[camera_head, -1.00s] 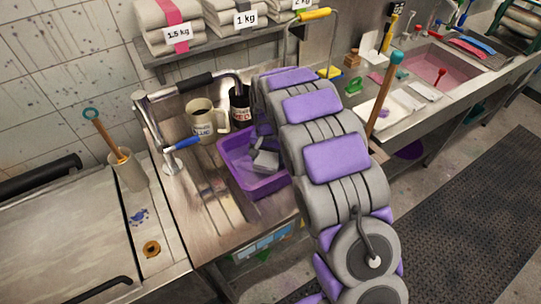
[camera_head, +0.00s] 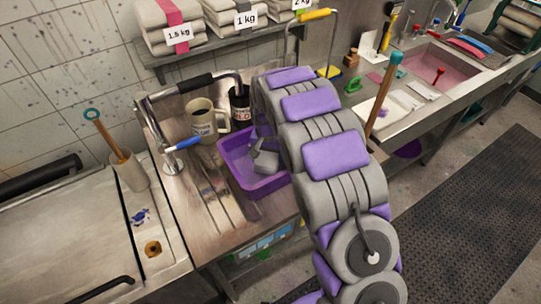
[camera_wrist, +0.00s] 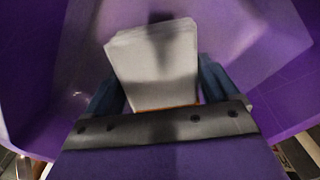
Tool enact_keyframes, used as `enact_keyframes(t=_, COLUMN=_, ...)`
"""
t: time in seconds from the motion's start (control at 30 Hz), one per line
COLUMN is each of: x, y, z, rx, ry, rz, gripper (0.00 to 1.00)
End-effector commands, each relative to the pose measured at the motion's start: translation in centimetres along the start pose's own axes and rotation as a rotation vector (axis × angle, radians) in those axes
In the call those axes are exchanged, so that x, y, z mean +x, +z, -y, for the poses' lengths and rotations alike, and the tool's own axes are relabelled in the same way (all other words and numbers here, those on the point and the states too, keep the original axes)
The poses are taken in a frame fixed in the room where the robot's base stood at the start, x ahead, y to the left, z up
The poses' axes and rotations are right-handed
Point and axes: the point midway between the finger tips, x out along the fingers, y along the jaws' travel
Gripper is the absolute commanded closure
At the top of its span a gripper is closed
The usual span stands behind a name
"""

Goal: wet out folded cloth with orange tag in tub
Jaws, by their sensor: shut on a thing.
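The folded cloth (camera_wrist: 150,68) is pale grey-white and fills the space between my fingers in the wrist view. A thin orange strip shows at its near edge, close to the gripper body. My gripper (camera_wrist: 160,90) is shut on the cloth, with a dark blue finger on each side. The purple tub (camera_head: 238,172) stands on the drainboard in the head view, and its walls surround the cloth in the wrist view. A grey shape shows inside the tub, partly hidden by my arm. I cannot tell the water level or whether the cloth is wet.
A beige mug (camera_head: 201,122) and a dark jar (camera_head: 240,108) stand behind the tub. A tap with a blue lever (camera_head: 184,144) is to its left. A holder with a teal-ringed stick (camera_head: 129,170) stands further left. A shelf above holds labelled cloth stacks (camera_head: 170,14).

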Motion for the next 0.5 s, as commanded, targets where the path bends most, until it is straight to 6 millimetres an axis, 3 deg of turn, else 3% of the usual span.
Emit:
enact_keyframes(t=0.17, x=-0.1, y=0.0, z=0.3, rx=0.000, ry=-0.001, rz=-0.001, gripper=0.44)
enact_keyframes(t=0.5, x=-0.2, y=-0.1, z=-0.8, rx=0.001, ry=-0.003, rz=-0.003, gripper=0.44)
